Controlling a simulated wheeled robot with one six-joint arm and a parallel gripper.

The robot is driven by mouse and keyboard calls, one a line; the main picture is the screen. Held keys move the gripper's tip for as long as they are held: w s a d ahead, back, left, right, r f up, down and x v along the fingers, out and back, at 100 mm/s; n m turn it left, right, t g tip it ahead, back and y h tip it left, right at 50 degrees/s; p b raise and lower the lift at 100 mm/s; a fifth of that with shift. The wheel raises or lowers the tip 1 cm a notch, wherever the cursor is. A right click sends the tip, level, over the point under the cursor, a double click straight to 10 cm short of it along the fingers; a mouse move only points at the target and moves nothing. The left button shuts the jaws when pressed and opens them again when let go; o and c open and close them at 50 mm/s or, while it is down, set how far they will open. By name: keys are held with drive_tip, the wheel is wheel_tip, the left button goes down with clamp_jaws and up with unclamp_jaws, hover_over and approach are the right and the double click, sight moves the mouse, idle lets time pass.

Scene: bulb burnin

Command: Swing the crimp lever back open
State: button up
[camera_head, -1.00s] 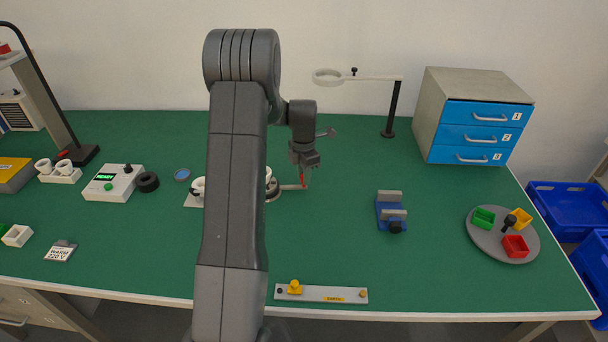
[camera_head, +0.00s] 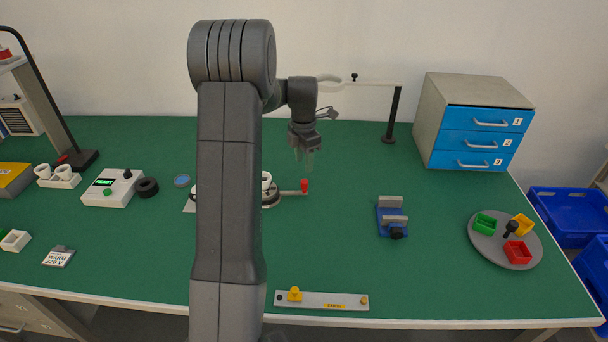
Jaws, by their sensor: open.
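The crimp lever (camera_head: 291,192) is a thin grey bar with a red knob (camera_head: 304,186) at its right end.
A blue vise (camera_head: 391,217) stands to the right, and a round tray (camera_head: 483,250) with coloured bins is farther right. A grey strip (camera_head: 325,300) lies at the front edge. A magnifier stand (camera_head: 391,115) rises behind. The bench between lever and vise is clear.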

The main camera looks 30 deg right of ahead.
sight(304, 181)
wheel_tip(304, 181, up, 6)
idle(0.5)
wheel_tip(304, 181, down, 14)
drive_tip(key=shift+s+r+p, duration=0.1)
drive_tip(key=shift+r+p, duration=0.05)
drive_tip(key=shift+p, duration=0.3)
idle(0.3)
wheel_tip(304, 181, up, 14)
drive_tip(key=b, duration=0.1)
wheel_tip(304, 181, down, 14)
drive_tip(key=shift+s+f+p, duration=0.1)
drive_tip(key=shift+p, duration=0.45)
drive_tip(key=shift+s+a+m, duration=0.45)
drive_tip(key=shift+s+m, duration=0.2)
drive_tip(key=shift+m, duration=0.15)
